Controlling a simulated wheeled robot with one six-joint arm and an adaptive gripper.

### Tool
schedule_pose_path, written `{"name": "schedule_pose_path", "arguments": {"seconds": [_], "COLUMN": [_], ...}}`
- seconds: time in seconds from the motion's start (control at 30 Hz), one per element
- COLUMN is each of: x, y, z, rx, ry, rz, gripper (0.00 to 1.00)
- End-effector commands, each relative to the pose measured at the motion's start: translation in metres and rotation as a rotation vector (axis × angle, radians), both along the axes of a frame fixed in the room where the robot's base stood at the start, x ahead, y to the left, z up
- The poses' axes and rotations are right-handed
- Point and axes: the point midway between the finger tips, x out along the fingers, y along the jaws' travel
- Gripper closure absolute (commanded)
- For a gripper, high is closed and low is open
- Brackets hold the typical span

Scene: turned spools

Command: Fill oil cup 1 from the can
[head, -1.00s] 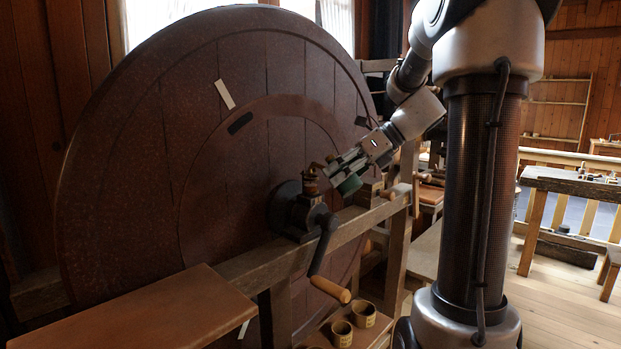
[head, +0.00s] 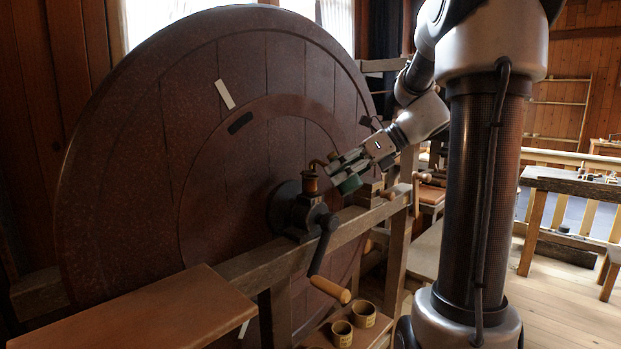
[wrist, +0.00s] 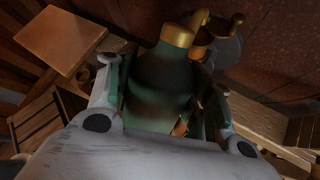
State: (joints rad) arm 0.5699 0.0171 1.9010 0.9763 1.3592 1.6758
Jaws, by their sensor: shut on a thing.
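My gripper (head: 350,165) is shut on the green oil can (head: 349,184). The can is tilted, with its spout end towards the big wheel. In the wrist view the green can (wrist: 160,85) with its brass collar (wrist: 177,35) lies between my fingers. A small brass oil cup (head: 310,184) stands on the dark bearing block (head: 297,212) at the wheel's hub. The thin spout (head: 318,162) ends at or just above the cup's mouth. I cannot tell whether it touches, and no oil is visible. No number on the cup is legible.
A crank with a wooden handle (head: 330,290) hangs below the bearing. The large brown wheel (head: 130,170) stands close behind the wooden beam (head: 360,222). Several small tan cups (head: 364,314) stand on a low shelf. A wooden board (head: 130,312) is at front left.

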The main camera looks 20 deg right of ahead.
Motion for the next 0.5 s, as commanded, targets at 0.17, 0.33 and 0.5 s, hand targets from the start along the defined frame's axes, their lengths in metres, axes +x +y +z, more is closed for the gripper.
{"name": "schedule_pose_path", "arguments": {"seconds": [0.17,0.33,0.5], "x": [-0.008,-0.014,-0.021], "y": [-0.005,-0.008,-0.01], "z": [0.008,0.017,0.025], "rx": [0.077,0.149,0.22], "ry": [-0.175,-0.35,-0.519], "rz": [-0.009,-0.009,-0.008], "gripper": [0.76,0.76,0.76]}}
